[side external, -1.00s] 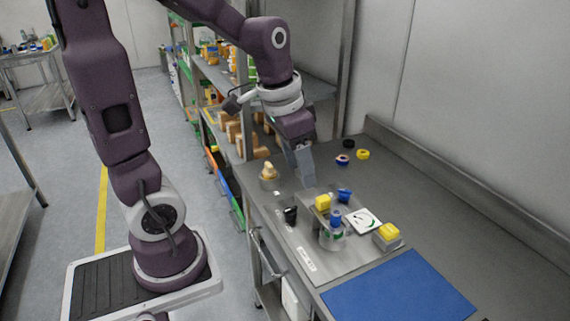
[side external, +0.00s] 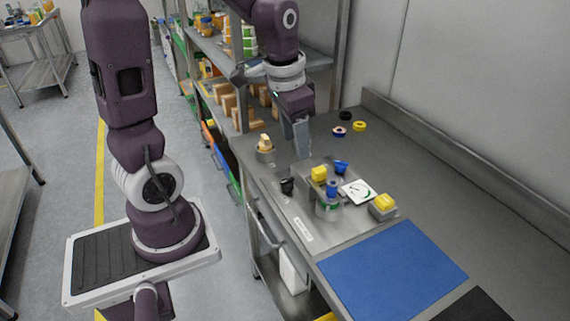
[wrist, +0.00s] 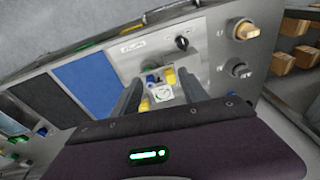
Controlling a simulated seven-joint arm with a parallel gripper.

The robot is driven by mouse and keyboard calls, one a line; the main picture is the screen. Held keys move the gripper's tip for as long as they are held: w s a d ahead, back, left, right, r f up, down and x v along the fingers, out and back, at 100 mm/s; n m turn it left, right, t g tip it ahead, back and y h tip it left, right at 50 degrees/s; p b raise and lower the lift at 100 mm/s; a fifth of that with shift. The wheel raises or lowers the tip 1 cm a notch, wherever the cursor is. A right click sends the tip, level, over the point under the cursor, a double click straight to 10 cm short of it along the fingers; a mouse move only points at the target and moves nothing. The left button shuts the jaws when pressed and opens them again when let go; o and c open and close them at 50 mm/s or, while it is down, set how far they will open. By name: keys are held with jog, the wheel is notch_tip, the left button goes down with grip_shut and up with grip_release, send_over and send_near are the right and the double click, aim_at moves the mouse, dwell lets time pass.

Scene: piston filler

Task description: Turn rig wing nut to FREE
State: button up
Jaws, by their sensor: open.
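My gripper (side external: 304,153) is open and empty, pointing down above the back edge of the filler rig plate (side external: 290,222). In the wrist view its two fingers (wrist: 162,82) frame yellow and blue rig parts. A tan wing-shaped piece (side external: 264,141) stands on a round grey base left of the gripper; a similar tan piece shows in the wrist view (wrist: 246,30). A yellow block (side external: 319,173) sits on the rig beside a blue-topped clear cylinder (side external: 331,188) and a blue funnel-like part (side external: 341,167). I cannot read a FREE mark or tell which piece is the rig wing nut.
A white dial card (side external: 358,191), a second yellow block (side external: 383,203) and a black knob (side external: 287,186) are close around the rig. A blue mat (side external: 393,272) lies in front. Small rings (side external: 359,126) lie behind. A shelf with boxes (side external: 228,103) stands at left.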

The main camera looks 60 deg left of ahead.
jog(key=g, duration=0.2)
send_over(287, 182)
jog(key=shift+h, duration=0.3)
jog(key=f, duration=1)
jog(key=shift+s+d+f, duration=0.1)
jog(key=shift+d+f, duration=0.1)
jog(key=shift+f, duration=0.05)
jog(key=shift+m, duration=0.3)
jog(key=f, duration=0.7)
jog(key=shift+a+f, duration=0.2)
jog(key=shift+f, duration=0.2)
grip_shut()
